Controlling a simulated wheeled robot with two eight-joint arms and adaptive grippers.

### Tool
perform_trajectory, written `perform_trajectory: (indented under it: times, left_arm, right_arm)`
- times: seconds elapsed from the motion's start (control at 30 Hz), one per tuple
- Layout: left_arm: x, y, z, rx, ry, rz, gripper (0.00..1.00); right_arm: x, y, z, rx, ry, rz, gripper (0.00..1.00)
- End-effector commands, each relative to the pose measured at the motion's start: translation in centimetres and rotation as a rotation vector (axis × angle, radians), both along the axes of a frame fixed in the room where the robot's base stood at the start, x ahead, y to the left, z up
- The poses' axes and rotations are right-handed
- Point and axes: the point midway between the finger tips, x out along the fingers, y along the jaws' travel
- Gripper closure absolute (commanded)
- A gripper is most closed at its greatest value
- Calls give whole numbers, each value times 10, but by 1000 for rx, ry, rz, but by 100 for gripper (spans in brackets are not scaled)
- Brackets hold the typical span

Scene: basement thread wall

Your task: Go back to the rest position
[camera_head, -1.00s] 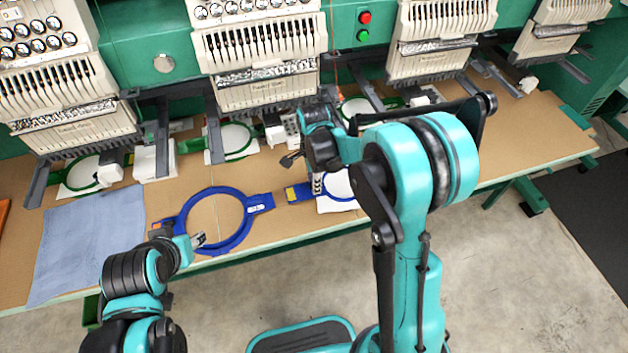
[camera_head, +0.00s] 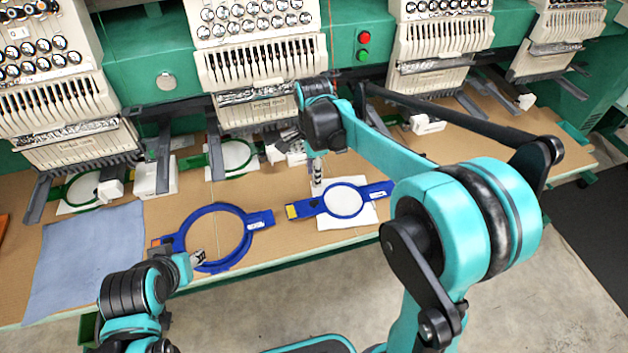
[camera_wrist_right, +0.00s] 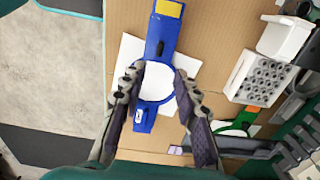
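My right gripper (camera_head: 317,178) is above the table beside the small blue hoop (camera_head: 342,201). In the right wrist view its two fingers (camera_wrist_right: 159,82) are spread, with the small hoop (camera_wrist_right: 157,83) below and between them; nothing is held. The small hoop lies on a white cloth (camera_head: 368,213). My left gripper (camera_head: 198,257) is at the near-left rim of the large blue hoop (camera_head: 246,238); its fingers are too small to tell open from shut, and I cannot tell whether they touch the rim.
A green embroidery machine (camera_head: 150,50) with several needle heads spans the back of the brown table (camera_head: 285,240). Green hoops (camera_head: 233,157) sit under its heads. A blue-grey cloth (camera_head: 85,255) lies at the left. The concrete floor in front is clear.

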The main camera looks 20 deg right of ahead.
Motion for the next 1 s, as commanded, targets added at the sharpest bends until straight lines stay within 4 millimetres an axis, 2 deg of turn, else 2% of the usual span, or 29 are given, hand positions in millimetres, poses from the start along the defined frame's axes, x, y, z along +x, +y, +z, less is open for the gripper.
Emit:
perform_trajectory:
  times: [0.5, 0.63, 0.77, 1.0]
  left_arm:
    - [0, 0, 0, 0, 0, 0, 60]
    - [0, 0, 0, 0, 0, 0, 60]
    - [0, 0, 0, 0, 0, 0, 60]
    - [0, 0, 0, 0, 0, 0, 60]
  right_arm:
    - [0, 0, 2, 0, 0, 0, 69]
    - [-6, -1, 7, 1, -18, 44, 69]
    - [-29, -6, 21, -3, -87, 215, 69]
    - [-92, -18, 42, -95, -282, 724, 69]
